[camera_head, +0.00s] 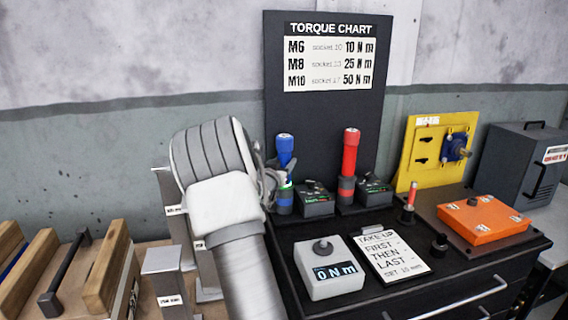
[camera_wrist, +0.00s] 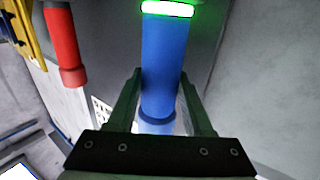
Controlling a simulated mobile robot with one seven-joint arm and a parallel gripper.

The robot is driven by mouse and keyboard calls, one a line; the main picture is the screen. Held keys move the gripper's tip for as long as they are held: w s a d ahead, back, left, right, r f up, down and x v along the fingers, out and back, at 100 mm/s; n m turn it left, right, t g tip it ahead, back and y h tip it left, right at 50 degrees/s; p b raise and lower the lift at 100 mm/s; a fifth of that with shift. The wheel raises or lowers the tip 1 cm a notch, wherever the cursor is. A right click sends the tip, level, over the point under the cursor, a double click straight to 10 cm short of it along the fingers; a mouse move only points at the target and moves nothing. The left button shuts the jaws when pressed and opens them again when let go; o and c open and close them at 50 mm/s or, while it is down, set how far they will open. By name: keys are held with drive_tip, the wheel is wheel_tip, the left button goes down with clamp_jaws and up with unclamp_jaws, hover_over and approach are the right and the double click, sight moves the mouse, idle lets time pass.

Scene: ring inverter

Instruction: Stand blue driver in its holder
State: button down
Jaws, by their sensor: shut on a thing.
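The blue driver (camera_head: 285,146) stands about upright at the left of the black stand, beside my arm. In the wrist view the blue driver (camera_wrist: 164,70) lies between the two fingers of my gripper (camera_wrist: 161,85), which is shut on its blue shaft. A green-lit ring shows on it beyond the fingers. In the head view my gripper (camera_head: 272,182) is partly hidden behind my arm. I cannot tell whether the driver's lower end is fully seated there.
A red driver (camera_head: 350,152) stands upright to the right, with small dark display boxes (camera_head: 314,199) nearby. A torque chart board (camera_head: 328,115) rises behind. A grey readout box (camera_head: 330,268) and a note card (camera_head: 388,255) lie in front. An orange box (camera_head: 483,219) is right.

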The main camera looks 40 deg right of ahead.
drive_tip(key=shift+r, duration=0.1)
drive_tip(key=shift+c, duration=1.1)
unclamp_jaws()
drive_tip(key=shift+f, duration=0.3)
drive_tip(key=p+v, duration=0.1)
drive_tip(key=v, duration=1.6)
drive_tip(key=shift+s+a+r, duration=0.15)
drive_tip(key=shift+a+r, duration=0.05)
drive_tip(key=shift+r, duration=0.1)
